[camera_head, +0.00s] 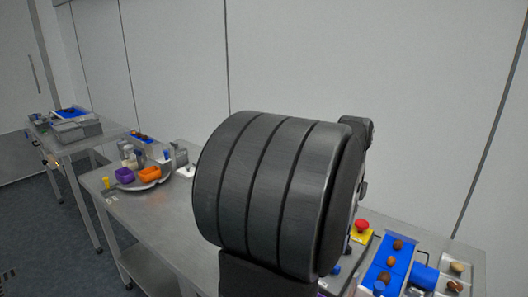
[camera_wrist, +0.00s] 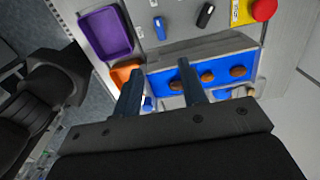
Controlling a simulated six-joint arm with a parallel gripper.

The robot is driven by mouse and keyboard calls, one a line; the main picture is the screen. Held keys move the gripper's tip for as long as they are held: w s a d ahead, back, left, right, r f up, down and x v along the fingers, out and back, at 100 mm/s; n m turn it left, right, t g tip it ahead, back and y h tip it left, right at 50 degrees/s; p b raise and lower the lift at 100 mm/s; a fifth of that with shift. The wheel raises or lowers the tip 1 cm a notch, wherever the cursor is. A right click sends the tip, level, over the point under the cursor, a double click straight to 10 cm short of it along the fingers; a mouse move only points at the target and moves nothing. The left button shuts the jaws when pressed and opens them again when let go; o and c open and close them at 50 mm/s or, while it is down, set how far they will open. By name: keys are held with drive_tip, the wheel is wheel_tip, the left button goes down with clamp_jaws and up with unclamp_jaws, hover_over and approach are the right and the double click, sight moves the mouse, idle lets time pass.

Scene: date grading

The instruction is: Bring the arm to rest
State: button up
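My gripper (camera_wrist: 158,78) shows in the wrist view with its two dark fingers apart and nothing visible between their tips. It hangs over the bench area near a blue tray (camera_wrist: 222,67) that holds brown dates (camera_wrist: 237,72). The right finger overlaps the tray in the picture; I see no clear contact. In the head view my dark arm link fills the middle and hides much of the bench; the gripper itself cannot be made out there. The blue tray (camera_head: 373,272) with its dates (camera_head: 398,245) also shows at the lower right.
A purple tray (camera_wrist: 105,35) and an orange tray (camera_wrist: 124,75) lie near the gripper. A red button (camera_head: 361,226) on a yellow base stands beside the blue tray. Purple (camera_head: 125,175) and orange (camera_head: 149,174) containers sit on the left bench. A wall stands behind.

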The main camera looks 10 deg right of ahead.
wheel_tip(320, 180, down, 17)
drive_tip(key=shift+f, duration=0.1)
idle(0.4)
wheel_tip(320, 180, up, 18)
wheel_tip(320, 180, down, 18)
drive_tip(key=shift+r, duration=0.15)
drive_tip(key=shift+n, duration=0.3)
drive_tip(key=n, duration=0.4)
drive_tip(key=shift+n, duration=0.3)
drive_tip(key=n, duration=0.4)
idle(0.4)
